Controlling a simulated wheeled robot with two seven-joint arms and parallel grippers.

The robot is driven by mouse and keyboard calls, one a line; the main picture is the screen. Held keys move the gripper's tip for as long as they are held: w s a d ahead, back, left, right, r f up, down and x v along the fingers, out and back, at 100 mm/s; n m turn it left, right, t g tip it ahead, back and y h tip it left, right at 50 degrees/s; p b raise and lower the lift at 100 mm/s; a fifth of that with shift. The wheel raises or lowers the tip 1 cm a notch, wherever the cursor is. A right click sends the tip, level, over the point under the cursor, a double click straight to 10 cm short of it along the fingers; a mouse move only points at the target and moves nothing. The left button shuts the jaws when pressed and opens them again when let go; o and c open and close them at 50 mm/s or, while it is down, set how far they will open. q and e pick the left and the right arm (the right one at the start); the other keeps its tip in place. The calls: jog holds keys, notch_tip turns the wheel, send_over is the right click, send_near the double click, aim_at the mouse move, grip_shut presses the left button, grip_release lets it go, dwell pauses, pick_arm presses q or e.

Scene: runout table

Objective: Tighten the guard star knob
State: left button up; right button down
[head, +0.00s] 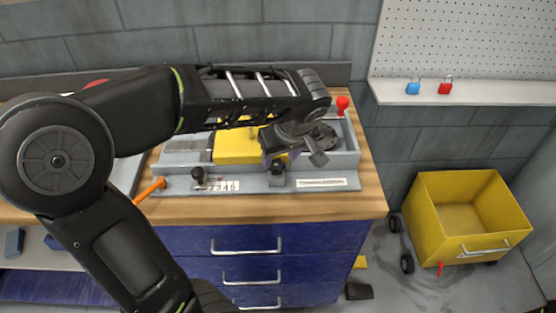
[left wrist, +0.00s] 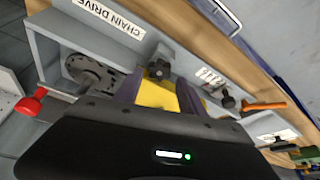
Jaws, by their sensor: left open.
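The black star knob (head: 277,168) is on the front rail of the grey machine bed, in front of the yellow guard (head: 232,148). My left gripper (head: 273,157) is over the bed just behind this knob, pointing down, and partly hides the guard. In the left wrist view the star knob (left wrist: 159,70) shows its lobed head beyond and between the two purple fingers (left wrist: 160,92), which are apart. The yellow guard (left wrist: 158,94) shows between them. No contact with the knob can be made out. My right gripper is not in view.
A second black knob (head: 198,175) stands left on the rail beside a number plate. An orange-handled tool (head: 150,190) lies at the left. A red knob (head: 343,104) rises at the bed's back right. A yellow cart (head: 465,215) stands on the floor at right.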

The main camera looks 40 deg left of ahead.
aim_at(277, 165)
pick_arm(q)
jog(key=shift+x, duration=1.8)
grip_shut()
jog(key=shift+f, duration=0.2)
jog(key=m+b, duration=0.1)
jog(key=b, duration=0.1)
jog(key=shift+f+b, duration=0.1)
jog(key=shift+b, duration=0.25)
jog(key=shift+t, duration=0.3)
jog(key=shift+r+m, duration=0.3)
